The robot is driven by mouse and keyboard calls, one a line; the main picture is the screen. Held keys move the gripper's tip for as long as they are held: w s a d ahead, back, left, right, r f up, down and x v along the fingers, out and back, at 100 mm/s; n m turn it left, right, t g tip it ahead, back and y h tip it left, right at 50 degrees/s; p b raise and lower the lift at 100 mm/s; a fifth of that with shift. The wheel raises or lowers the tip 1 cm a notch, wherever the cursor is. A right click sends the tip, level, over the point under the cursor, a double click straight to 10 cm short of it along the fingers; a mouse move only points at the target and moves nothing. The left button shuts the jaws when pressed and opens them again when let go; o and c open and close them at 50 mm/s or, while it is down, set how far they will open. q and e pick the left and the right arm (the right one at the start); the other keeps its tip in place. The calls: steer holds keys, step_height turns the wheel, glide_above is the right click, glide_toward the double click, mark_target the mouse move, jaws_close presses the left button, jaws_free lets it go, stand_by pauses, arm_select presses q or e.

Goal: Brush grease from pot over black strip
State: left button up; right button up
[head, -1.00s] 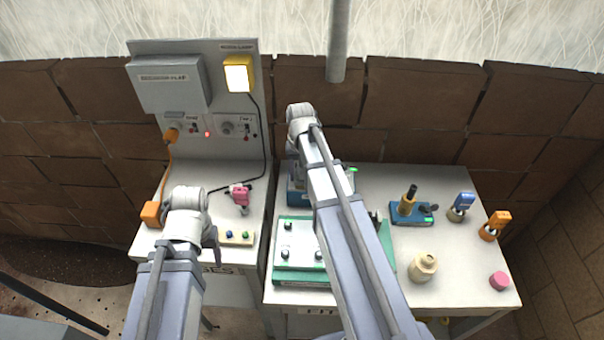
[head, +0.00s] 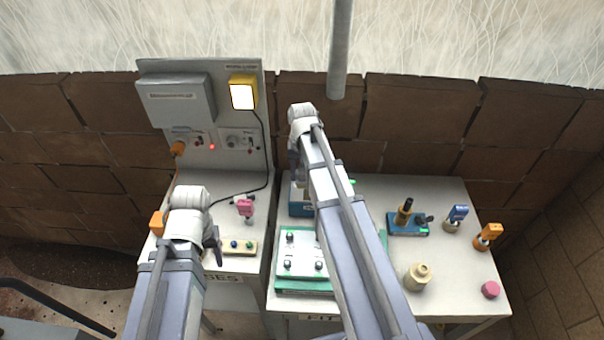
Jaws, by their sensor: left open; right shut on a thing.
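My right arm reaches far across the right table, and its gripper (head: 294,160) hangs down above the back left of that table, over a blue box (head: 298,208). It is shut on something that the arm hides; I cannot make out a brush. A beige round pot (head: 418,277) with a small top stands at the right table's front; I cannot tell if it holds grease. The black strip is not clearly visible; my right arm covers the middle of the table. My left gripper (head: 214,246) is open and empty near the small button board (head: 232,247).
A green-based white plate with knobs (head: 298,262) lies left of my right arm. A blue block with an amber post (head: 407,222), a blue-topped plug (head: 456,216), an orange plug (head: 487,236) and a pink disc (head: 490,289) stand at right. A pink plug (head: 245,208) is on the left table.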

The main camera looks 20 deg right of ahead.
mark_target(302, 169)
steer(key=shift+r+p, duration=1.55)
steer(key=shift+r, duration=0.05)
steer(key=shift+f, duration=0.15)
